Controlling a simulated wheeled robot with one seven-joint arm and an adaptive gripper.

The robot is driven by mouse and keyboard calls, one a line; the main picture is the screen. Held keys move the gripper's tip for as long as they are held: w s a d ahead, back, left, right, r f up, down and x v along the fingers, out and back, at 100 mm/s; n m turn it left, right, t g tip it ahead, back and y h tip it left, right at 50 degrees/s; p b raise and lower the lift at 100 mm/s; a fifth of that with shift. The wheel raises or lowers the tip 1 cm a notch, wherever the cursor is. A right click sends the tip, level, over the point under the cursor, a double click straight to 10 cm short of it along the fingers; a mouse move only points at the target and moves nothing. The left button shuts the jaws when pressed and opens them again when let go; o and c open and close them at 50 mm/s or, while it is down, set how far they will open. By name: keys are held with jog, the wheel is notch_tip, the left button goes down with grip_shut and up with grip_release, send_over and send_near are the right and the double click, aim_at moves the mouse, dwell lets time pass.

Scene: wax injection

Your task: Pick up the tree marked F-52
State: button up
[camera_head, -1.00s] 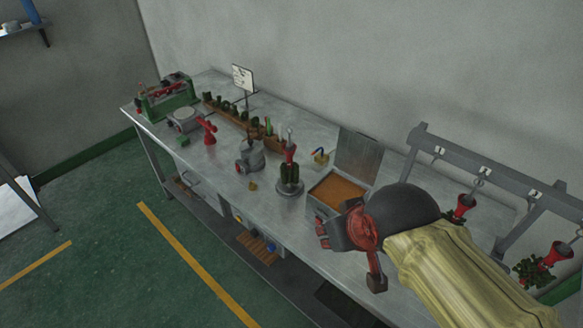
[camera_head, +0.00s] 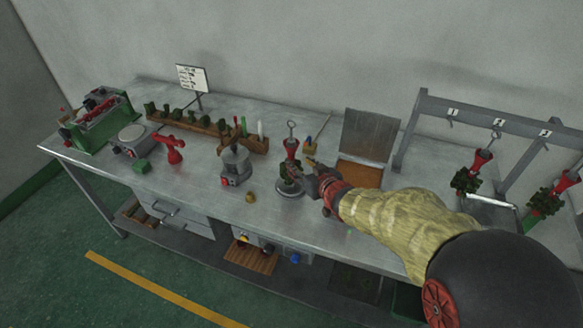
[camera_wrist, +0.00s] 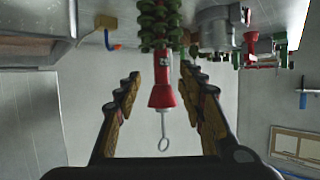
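A tree with a red cone, a ring on top and green pieces below stands upright on a round base on the bench (camera_head: 291,147). In the wrist view, which is upside down, the same tree (camera_wrist: 164,92) lies between the fingers of my gripper (camera_wrist: 161,76), with a gap on each side. Two similar trees hang on the rack, one on the left (camera_head: 466,177) and one on the right (camera_head: 551,198).
The grey rack (camera_head: 490,118) with numbered hooks stands at the right. An open box (camera_head: 360,172) is just behind my arm. A grey pot (camera_head: 235,165), red device (camera_head: 172,147) and wooden strip of green pieces (camera_head: 205,124) are to the left on the bench (camera_head: 205,180).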

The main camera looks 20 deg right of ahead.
aim_at(293, 159)
jog(key=b+x, duration=0.3)
jog(key=x, duration=0.4)
jog(key=shift+w+a, duration=0.15)
jog(key=shift+w, duration=0.15)
jog(key=c, duration=0.3)
grip_shut()
